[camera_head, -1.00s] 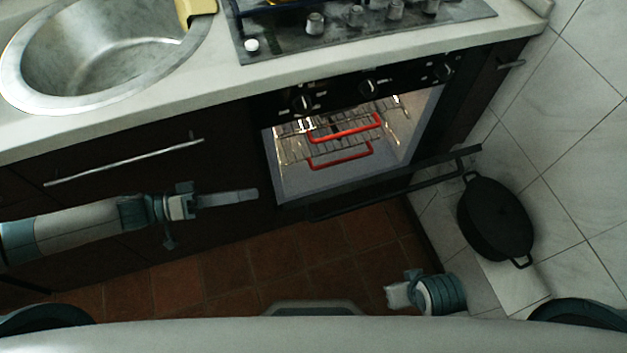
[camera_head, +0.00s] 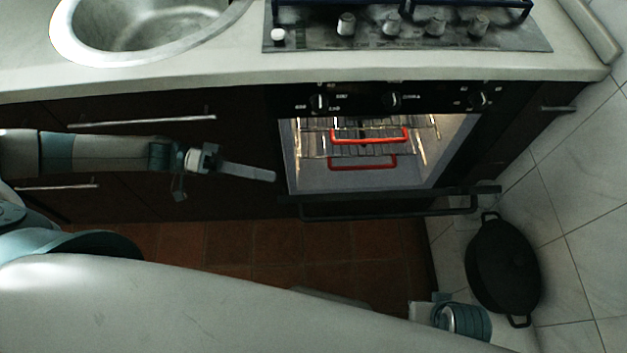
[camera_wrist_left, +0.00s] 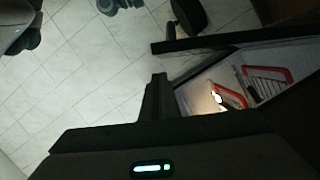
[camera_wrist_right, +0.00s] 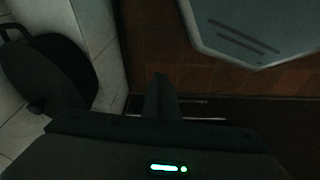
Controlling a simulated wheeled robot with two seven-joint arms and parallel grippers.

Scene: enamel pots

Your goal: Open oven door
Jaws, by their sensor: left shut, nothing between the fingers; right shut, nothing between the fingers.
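The oven (camera_head: 355,150) is lit inside, with wire racks and red-edged handles showing. Its dark door (camera_head: 400,200) is open, tipped outward below the opening, with a bar handle (camera_head: 390,211) along its front; the exact angle is hard to tell. In the left wrist view the door (camera_wrist_left: 240,37) also stands away from the lit interior. My left gripper (camera_head: 274,177) is shut and empty, its tip just left of the oven opening, apart from the handle. My right gripper (camera_head: 414,312) is low at the lower right, partly hidden by my body, well below the door; its shut fingers show in its wrist view (camera_wrist_right: 160,95).
A black lidded pot (camera_head: 502,265) stands at the right by the tiled wall. A hob (camera_head: 410,35) and sink (camera_head: 150,30) are above on the counter (camera_head: 200,78). Drawers with bar handles (camera_head: 140,120) lie left of the oven. Tiled floor (camera_head: 300,245) is clear before it.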

